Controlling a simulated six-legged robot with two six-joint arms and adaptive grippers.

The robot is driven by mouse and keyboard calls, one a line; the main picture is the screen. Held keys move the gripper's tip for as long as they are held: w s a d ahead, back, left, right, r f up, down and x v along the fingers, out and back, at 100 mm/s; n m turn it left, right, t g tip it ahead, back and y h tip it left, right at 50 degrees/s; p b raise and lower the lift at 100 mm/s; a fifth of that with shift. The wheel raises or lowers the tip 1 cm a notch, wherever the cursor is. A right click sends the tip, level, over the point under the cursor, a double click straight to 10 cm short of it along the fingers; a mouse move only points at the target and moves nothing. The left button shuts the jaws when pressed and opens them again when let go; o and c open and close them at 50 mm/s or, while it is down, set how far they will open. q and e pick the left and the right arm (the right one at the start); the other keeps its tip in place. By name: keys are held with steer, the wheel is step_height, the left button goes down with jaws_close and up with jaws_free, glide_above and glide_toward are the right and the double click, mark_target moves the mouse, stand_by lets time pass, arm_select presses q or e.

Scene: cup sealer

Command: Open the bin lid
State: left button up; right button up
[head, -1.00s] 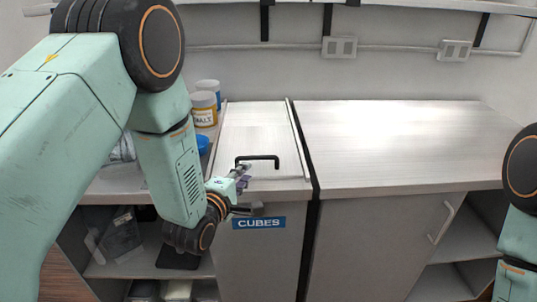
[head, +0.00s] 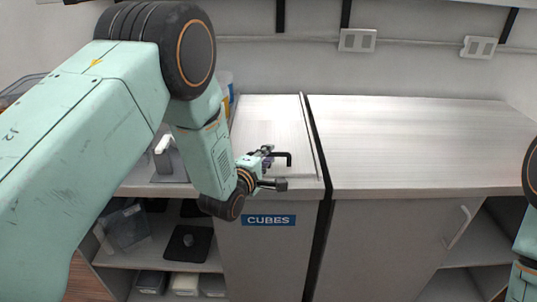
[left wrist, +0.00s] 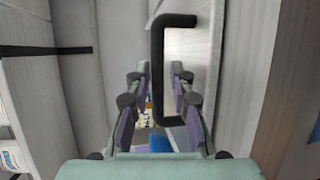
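The bin labelled CUBES (head: 268,221) is built into the counter. Its pale lid (head: 268,118) lies flat and closed. A black handle (head: 288,157) is near the lid's front edge, its left part hidden by my left gripper (head: 264,157). In the left wrist view the handle (left wrist: 157,70) stands as a black bracket in front of the lid. My left gripper's fingers (left wrist: 160,78) are apart, one on each side of the handle's bar in the picture. I cannot tell whether either touches it. My right gripper is out of view.
A counter (head: 420,140) to the right is clear, separated from the bin by a dark gap. Open shelves (head: 150,250) at lower left hold containers. A blue label (head: 268,221) is on the bin's front. Wall sockets (head: 357,40) sit behind.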

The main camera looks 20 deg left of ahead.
arm_select(q)
steer(key=shift+w+d, duration=0.3)
steer(key=shift+w, duration=0.25)
steer(key=shift+s+a+r, duration=0.1)
steer(key=shift+s, duration=0.1)
steer(key=shift+w, duration=0.15)
steer(key=shift+c, duration=1)
jaws_close()
steer(key=shift+f, duration=0.2)
